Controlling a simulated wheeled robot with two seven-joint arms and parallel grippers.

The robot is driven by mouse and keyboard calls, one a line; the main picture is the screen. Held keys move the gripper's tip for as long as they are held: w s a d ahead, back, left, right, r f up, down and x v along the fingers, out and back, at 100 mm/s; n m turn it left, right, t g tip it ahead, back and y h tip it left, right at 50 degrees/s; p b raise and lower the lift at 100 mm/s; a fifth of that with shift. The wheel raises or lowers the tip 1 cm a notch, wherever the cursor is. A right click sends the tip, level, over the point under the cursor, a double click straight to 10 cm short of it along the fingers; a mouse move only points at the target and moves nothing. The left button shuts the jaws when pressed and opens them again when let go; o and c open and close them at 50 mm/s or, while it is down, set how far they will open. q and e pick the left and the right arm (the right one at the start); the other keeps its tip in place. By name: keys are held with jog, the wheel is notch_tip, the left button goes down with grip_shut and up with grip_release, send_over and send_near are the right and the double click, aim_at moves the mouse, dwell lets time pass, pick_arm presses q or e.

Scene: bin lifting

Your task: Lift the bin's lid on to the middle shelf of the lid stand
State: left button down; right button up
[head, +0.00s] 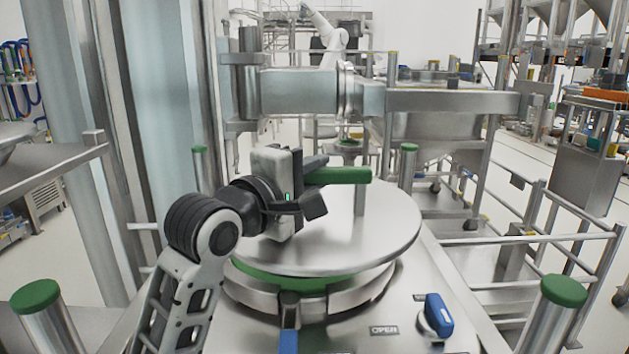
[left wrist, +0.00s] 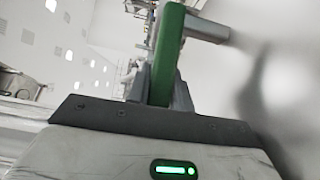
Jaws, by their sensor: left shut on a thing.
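The bin's lid (head: 375,230) is a round steel disc with a short post and a green bar handle (head: 350,175) on top. My left gripper (head: 318,170) is shut on the left part of this handle. The left wrist view shows the green handle (left wrist: 168,50) between the fingers (left wrist: 160,88). The lid lies over the bin's opening (head: 330,298), where a green ring shows beneath the lid's front left edge. The lid looks somewhat above the bin, but the exact gap is hard to tell. I cannot surely pick out the lid stand. My right gripper is not in view.
Green-capped posts (head: 38,296) stand around the bin's steel deck. A blue switch (head: 438,313) sits beside an OPEN label (head: 384,330). A thick steel arm (head: 300,90) crosses behind the lid. Steel rails (head: 570,236) stand at the right and a steel ledge (head: 60,163) at the left.

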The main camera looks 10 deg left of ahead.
pick_arm(q)
jog(key=shift+s+r, duration=0.1)
jog(key=shift+r, duration=3.8)
